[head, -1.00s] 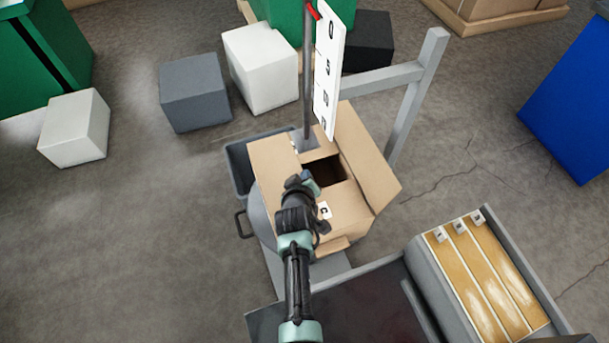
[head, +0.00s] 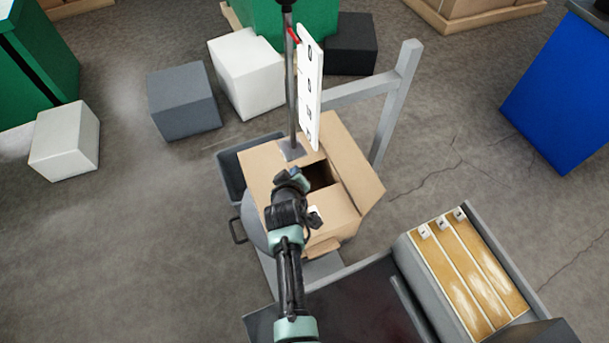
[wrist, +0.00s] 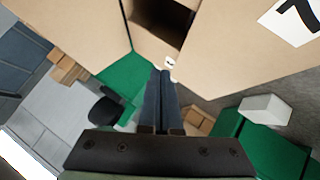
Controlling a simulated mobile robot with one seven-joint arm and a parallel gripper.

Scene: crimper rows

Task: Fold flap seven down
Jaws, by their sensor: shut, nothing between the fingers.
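A cardboard box (head: 256,178) with a dark opening in its top stands on a grey stand. A flap (head: 335,205) at the near right of the opening carries a white label, partly hidden by my gripper. In the wrist view a cardboard flap (wrist: 230,60) with a white label reading 7 fills the upper right. My gripper (head: 291,179) is over the box's near side, by the edge of the opening. In the wrist view its fingers (wrist: 161,75) are shut and empty, just below the dark opening. I cannot tell whether the fingertips touch the cardboard.
A white numbered board (head: 309,88) hangs by a dark pole (head: 291,80) at the box's far side. A grey post frame (head: 392,110) stands behind right. A grey rack with tan strips (head: 468,268) is at the lower right. Grey bin (head: 228,162) edges the box's left.

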